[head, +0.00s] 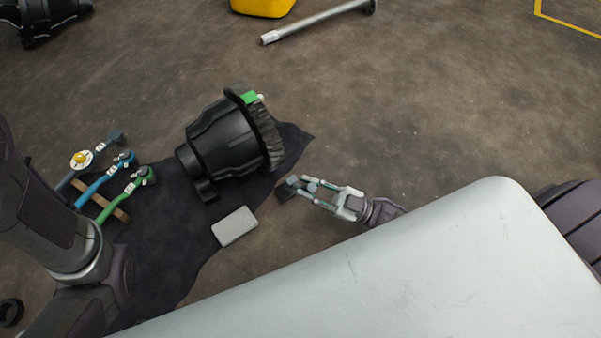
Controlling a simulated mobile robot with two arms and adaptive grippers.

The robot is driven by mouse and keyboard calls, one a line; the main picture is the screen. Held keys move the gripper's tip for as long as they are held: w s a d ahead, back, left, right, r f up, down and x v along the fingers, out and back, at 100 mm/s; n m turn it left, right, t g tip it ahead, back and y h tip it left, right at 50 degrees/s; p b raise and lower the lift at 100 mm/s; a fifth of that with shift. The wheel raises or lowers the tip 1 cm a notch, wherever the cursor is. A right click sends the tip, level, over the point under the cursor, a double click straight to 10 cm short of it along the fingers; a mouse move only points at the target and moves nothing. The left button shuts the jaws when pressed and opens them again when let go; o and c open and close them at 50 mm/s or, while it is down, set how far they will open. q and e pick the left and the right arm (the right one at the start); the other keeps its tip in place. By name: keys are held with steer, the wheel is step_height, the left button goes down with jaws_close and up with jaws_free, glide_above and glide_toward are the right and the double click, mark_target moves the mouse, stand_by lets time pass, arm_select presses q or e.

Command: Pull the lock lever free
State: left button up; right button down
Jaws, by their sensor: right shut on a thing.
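My right gripper (305,186) is shut on a small dark piece (284,194), to the right of the black cloth. This piece may be the lock lever, but it is too small to tell. A black ribbed housing (222,140) with a toothed rim and a green tab (249,97) lies on its side on the cloth. The gripper and the dark piece are apart from the housing in the picture, to its lower right. My left arm comes in from the left, and its gripper does not show.
The black cloth (165,240) also holds a grey block (235,227). Tools with blue (95,190) and green (115,203) handles lie at left. A pale scuffed panel (430,265) fills the lower right. A metal bar (315,22) lies at the top near a yellow object (262,5).

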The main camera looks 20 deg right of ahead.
steer(key=shift+s+f+y, duration=0.25)
steer(key=shift+y, duration=0.05)
steer(key=c, duration=1)
jaws_free()
steer(key=shift+d, duration=0.1)
steer(key=v, duration=1.2)
steer(key=shift+r, duration=0.1)
